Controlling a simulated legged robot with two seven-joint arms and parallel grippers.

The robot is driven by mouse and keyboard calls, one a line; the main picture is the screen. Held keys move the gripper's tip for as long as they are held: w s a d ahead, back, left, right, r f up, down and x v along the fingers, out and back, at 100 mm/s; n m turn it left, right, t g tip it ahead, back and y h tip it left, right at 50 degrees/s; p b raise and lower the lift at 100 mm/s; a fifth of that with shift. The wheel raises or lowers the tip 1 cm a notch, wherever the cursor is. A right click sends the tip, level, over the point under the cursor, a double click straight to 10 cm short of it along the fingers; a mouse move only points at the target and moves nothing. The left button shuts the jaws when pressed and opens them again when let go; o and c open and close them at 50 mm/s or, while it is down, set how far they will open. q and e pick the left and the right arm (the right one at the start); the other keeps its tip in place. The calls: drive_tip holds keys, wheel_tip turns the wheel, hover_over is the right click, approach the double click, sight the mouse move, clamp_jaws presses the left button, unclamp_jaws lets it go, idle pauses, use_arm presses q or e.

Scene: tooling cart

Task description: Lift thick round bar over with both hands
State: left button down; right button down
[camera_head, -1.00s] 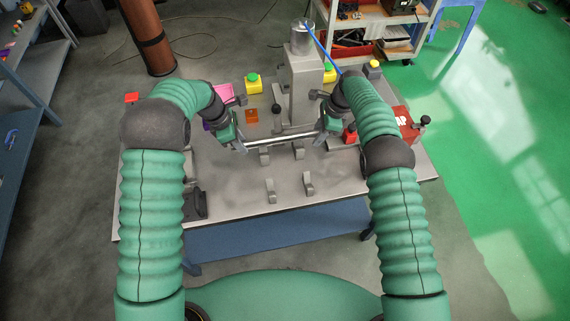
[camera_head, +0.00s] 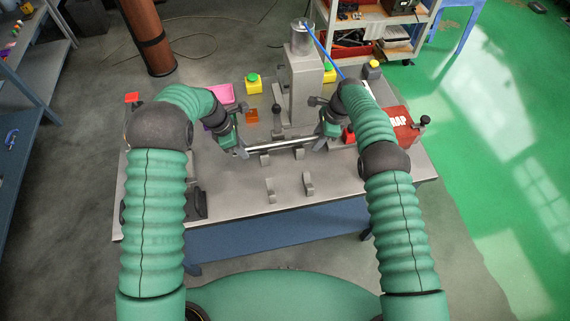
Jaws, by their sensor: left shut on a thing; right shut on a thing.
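The thick round bar (camera_head: 278,147) is a shiny metal rod lying crosswise above the grey cart top (camera_head: 235,198). My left gripper (camera_head: 240,151) is shut on its left end and my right gripper (camera_head: 317,144) is shut on its right end. The bar looks nearly level. It shows just above and behind the far pair of grey holders, the left one (camera_head: 265,158) and the right one (camera_head: 298,152). I cannot tell whether it touches them. The nearer pair, left (camera_head: 271,190) and right (camera_head: 308,184), is empty.
A grey column (camera_head: 302,85) stands behind the bar. Yellow blocks, a pink tray (camera_head: 221,93) and an orange piece (camera_head: 252,115) lie at the back. A red box (camera_head: 398,128) is at the right. The front of the cart top is mostly clear.

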use_arm(q)
drive_tip(key=shift+d+f, duration=0.15)
drive_tip(key=shift+f, duration=0.35)
use_arm(e)
drive_tip(key=shift+a+f, duration=0.15)
drive_tip(key=shift+f, duration=0.25)
idle(0.5)
use_arm(q)
drive_tip(key=c, duration=1.1)
unclamp_jaws()
drive_tip(key=shift+s+f, duration=0.15)
drive_tip(key=shift+s, duration=0.05)
use_arm(e)
drive_tip(key=c, duration=1.4)
unclamp_jaws()
drive_tip(key=shift+c, duration=0.2)
drive_tip(key=o, duration=0.4)
use_arm(q)
drive_tip(key=shift+o, duration=0.5)
drive_tip(key=shift+w, duration=0.1)
use_arm(e)
drive_tip(key=shift+o, duration=0.8)
drive_tip(key=shift+s+d+f, duration=0.1)
drive_tip(key=shift+d+f, duration=0.15)
use_arm(q)
drive_tip(key=shift+o, duration=0.8)
use_arm(e)
drive_tip(key=shift+o, duration=0.2)
drive_tip(key=shift+r, duration=0.1)
